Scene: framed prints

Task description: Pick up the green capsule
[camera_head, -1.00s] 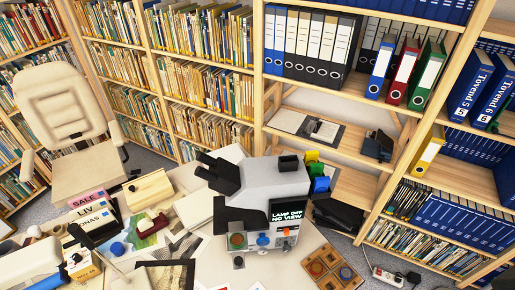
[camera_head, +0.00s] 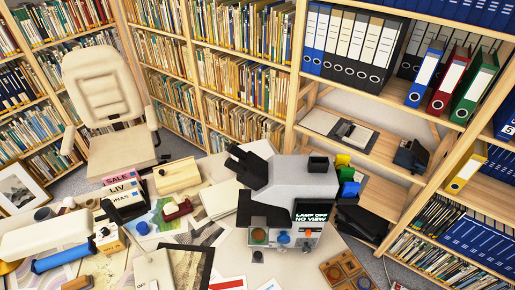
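I cannot make out a green capsule in the head view. Neither of my grippers is in view.
The desk is crowded: a wooden box (camera_head: 177,176), a red stamp-like object (camera_head: 177,209), labelled boxes (camera_head: 120,188), prints (camera_head: 188,264), a compartmented wooden tray (camera_head: 341,269). A chair (camera_head: 102,90) stands behind at left. Shelves with binders (camera_head: 348,45) close off the back and right.

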